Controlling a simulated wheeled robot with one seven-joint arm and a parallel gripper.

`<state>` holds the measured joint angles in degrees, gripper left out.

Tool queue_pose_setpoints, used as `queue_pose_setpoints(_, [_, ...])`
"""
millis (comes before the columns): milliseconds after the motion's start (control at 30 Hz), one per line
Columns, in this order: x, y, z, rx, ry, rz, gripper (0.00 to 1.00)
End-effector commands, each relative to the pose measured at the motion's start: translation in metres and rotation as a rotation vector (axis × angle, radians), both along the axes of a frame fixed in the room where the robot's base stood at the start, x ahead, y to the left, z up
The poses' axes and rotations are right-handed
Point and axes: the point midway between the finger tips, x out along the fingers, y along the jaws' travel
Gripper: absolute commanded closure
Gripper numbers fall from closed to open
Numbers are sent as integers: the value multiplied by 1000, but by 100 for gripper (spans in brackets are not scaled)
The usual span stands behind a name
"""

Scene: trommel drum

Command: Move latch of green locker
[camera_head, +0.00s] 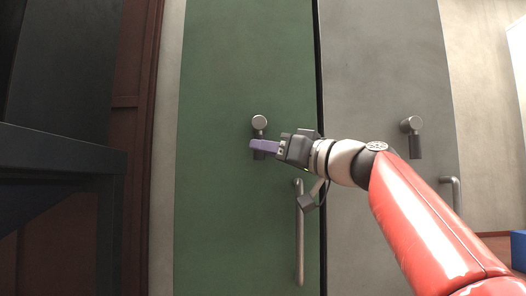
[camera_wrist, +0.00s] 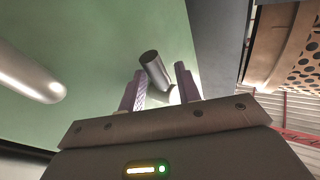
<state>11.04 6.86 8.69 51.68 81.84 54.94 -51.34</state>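The green locker door (camera_head: 220,200) stands closed in the head view and fills much of the wrist view (camera_wrist: 90,50). Its latch (camera_head: 259,122) is a grey round knob with a short lever hanging down, partly hidden behind my purple fingers. My gripper (camera_head: 256,146) is at the lever, just below the knob. In the wrist view, the fingers of my gripper (camera_wrist: 160,80) are spread apart. The latch (camera_wrist: 155,68) shows in the gap between them, with green door visible on both sides. I see no finger pressing on it.
A vertical bar handle (camera_head: 299,235) is on the green door below my wrist. A grey locker door (camera_head: 385,60) with its own latch (camera_head: 412,135) stands to the right. A dark table or shelf (camera_head: 60,150) is at the left, and a blue box (camera_head: 518,250) at the far right.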

Motion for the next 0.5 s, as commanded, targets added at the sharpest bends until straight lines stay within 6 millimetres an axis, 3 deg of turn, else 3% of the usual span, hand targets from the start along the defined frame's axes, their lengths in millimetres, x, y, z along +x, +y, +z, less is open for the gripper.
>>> queue_pose_setpoints(300, [-31,-41,-12,-2,-3,-3,69])
queue_pose_setpoints(500, [-37,-48,-13,-1,-3,0,69])
